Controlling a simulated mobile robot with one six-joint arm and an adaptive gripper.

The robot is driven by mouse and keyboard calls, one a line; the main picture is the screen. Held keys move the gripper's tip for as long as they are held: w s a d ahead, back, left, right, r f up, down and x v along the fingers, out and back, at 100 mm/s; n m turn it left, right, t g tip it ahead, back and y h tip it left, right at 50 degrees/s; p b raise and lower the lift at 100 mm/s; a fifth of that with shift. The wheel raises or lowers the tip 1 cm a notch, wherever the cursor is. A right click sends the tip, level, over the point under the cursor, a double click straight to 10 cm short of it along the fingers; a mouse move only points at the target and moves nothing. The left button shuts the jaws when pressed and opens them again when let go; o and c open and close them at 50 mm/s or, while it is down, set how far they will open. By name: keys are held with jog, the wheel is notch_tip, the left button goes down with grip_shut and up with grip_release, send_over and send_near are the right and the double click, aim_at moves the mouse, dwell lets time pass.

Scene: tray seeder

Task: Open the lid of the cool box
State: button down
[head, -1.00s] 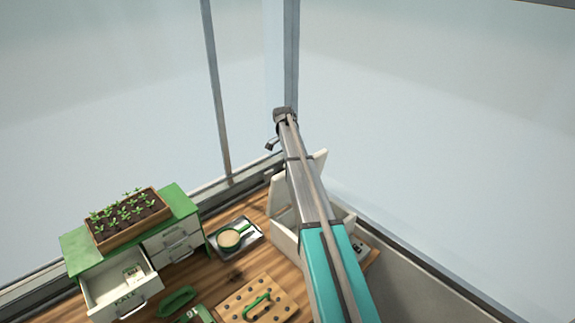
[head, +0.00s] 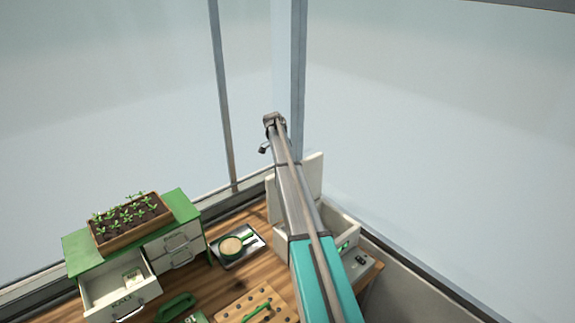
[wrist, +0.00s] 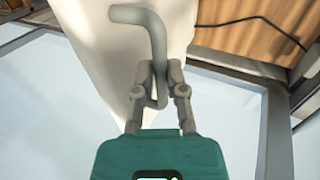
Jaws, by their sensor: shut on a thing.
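The white cool box (head: 343,222) stands at the right end of the bench in the head view, partly behind my arm. Its lid (head: 313,172) is raised and stands about upright at the back, with part of the open box showing. In the wrist view the pale lid (wrist: 100,30) fills the upper middle. A grey bent handle (wrist: 143,15) runs from it down between my fingers. My gripper (wrist: 161,88) is shut on this handle. In the head view my arm hides most of the gripper's surroundings.
A green drawer cabinet (head: 187,213) with a seedling tray (head: 132,228) on top has an open drawer (head: 122,293). A metal tray (head: 252,252) with a green sieve and a holed wooden board (head: 235,308) lie left of the box. Glass walls stand behind.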

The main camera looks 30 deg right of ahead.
jog(key=shift+d+r, duration=0.1)
jog(key=shift+d, duration=0.15)
jog(key=c, duration=0.7)
grip_release()
jog(key=shift+s, duration=0.1)
jog(key=shift+a, duration=0.1)
